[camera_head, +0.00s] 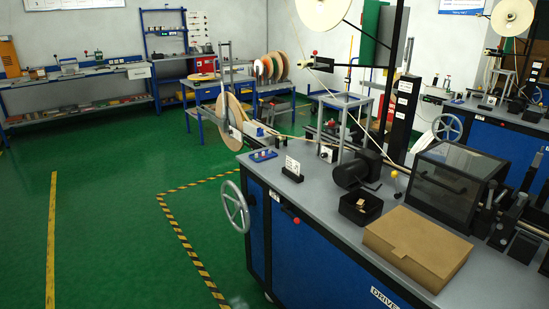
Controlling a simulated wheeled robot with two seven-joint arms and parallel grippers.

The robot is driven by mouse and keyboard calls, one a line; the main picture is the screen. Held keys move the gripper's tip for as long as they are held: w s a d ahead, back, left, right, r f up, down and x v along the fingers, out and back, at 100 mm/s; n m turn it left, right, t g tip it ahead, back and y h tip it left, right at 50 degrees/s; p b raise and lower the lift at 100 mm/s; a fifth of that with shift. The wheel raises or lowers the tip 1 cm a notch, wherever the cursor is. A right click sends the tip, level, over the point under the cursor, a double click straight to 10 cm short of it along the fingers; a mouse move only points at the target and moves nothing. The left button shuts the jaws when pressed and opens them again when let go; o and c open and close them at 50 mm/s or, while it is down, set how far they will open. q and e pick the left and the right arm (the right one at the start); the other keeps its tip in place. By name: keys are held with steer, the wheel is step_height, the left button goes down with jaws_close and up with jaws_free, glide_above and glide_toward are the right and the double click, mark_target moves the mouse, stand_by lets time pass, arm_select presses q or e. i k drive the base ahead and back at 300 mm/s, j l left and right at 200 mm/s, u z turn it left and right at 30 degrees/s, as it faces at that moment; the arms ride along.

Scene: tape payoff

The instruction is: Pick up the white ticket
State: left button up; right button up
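A small white ticket (292,165) with dark marks stands upright in a black holder (292,176) near the left end of the grey machine top. I cannot read its marks. Neither of my grippers shows in the head view, and nothing is seen touching the ticket.
The blue machine bench (320,262) has a handwheel (235,206) on its left side. A cardboard box (418,246), an open black bin (361,206) and a motor (357,170) sit right of the ticket. Green floor (120,215) is clear at left.

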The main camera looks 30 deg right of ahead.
mark_target(292, 165)
steer(key=i+j+z, duration=0.15)
steer(key=i, duration=0.6)
steer(key=i+j+z, duration=0.15)
steer(key=i, duration=0.55)
steer(key=i+j+z, duration=0.15)
steer(key=i+z, duration=0.3)
steer(key=i+j+z, duration=1.05)
steer(key=j+z, duration=0.25)
steer(key=i+j+z, duration=0.15)
steer(key=j+z, duration=0.3)
steer(key=j, duration=0.1)
